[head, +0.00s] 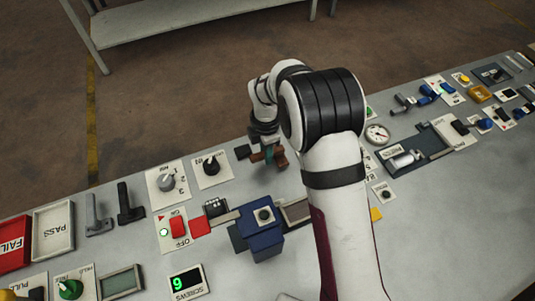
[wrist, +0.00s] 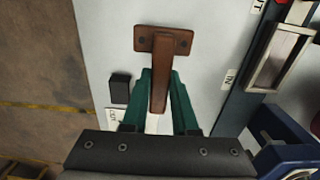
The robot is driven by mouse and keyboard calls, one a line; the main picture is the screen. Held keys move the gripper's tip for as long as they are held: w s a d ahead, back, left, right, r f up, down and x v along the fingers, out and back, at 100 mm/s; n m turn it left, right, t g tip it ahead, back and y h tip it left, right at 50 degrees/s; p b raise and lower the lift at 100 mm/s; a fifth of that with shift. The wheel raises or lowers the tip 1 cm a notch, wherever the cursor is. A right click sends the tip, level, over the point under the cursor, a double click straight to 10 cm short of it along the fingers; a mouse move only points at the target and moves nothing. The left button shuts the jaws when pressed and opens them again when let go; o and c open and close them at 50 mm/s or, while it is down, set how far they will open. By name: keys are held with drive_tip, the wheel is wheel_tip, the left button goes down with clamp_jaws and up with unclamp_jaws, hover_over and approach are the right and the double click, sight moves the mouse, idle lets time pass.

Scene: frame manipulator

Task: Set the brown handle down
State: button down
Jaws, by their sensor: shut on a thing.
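The brown handle (wrist: 160,88) has a flat base plate with two dark holes and a bar extending from it toward my gripper in the wrist view. My gripper (wrist: 158,78) has green fingers, one on each side of the bar, shut on it. In the head view the brown handle (head: 279,158) shows low over the grey panel, partly hidden by my gripper (head: 266,153). The plate appears at or very near the panel surface; I cannot tell whether it touches.
A small black block (wrist: 120,88) stands left of the handle. A grey lever (head: 97,215) and black lever (head: 129,203) stand farther left. The panel's far edge is close to the handle.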

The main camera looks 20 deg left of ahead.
drive_tip(key=shift+f, duration=0.75)
drive_tip(key=shift+f, duration=0.1)
drive_tip(key=c, duration=0.7)
unclamp_jaws()
